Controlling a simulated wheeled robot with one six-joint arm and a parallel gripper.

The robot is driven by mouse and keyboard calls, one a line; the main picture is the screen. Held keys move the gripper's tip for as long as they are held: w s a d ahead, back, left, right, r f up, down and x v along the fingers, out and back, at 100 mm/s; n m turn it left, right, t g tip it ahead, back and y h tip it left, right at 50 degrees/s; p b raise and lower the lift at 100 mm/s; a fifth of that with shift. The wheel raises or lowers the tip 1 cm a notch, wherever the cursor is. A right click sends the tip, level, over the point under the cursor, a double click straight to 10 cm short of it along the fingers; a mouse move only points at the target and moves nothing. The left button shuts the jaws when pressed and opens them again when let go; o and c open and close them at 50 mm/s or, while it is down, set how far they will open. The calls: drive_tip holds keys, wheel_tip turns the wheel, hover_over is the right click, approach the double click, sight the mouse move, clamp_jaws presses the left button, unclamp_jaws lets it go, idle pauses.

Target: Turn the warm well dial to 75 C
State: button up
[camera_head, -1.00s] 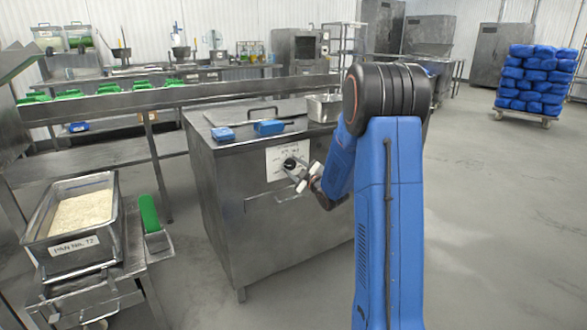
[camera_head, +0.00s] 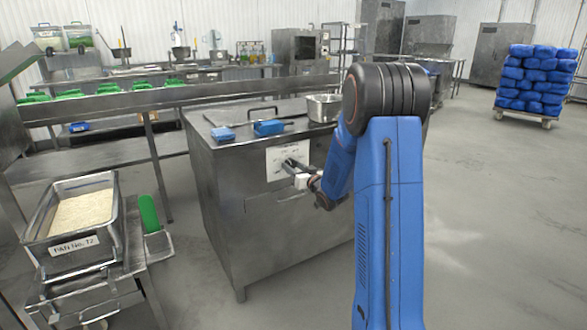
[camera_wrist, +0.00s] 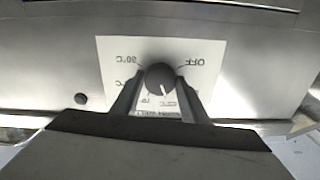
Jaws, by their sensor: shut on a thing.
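The warm well dial (camera_wrist: 160,76) is a round dark knob on a white label plate (camera_wrist: 115,55) on the cabinet front. In the wrist view the label is upside down, with OFF at upper right and 90°C at upper left. The dial's white pointer line points down in that view, slightly right; the mark beside it is too small to read. My gripper (camera_wrist: 162,85) is shut on the dial, with one finger on each side. In the head view my gripper (camera_head: 292,166) covers the dial at the label plate (camera_head: 274,162).
The warm well cabinet (camera_head: 245,205) carries a steel pan (camera_head: 323,108) and blue items (camera_head: 268,128) on top. A rice pan (camera_head: 82,212) stands on a side table at left.

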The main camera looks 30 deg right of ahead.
drive_tip(key=m, duration=0.4)
drive_tip(key=shift+f+m, duration=0.1)
drive_tip(key=shift+m, duration=0.2)
drive_tip(key=m, duration=0.5)
drive_tip(key=shift+m, duration=0.3)
drive_tip(key=m, duration=0.4)
drive_tip(key=shift+m, duration=0.3)
drive_tip(key=m, duration=0.4)
drive_tip(key=shift+m, duration=0.3)
drive_tip(key=o, duration=1.1)
drive_tip(key=shift+c, duration=0.2)
drive_tip(key=shift+s, duration=0.1)
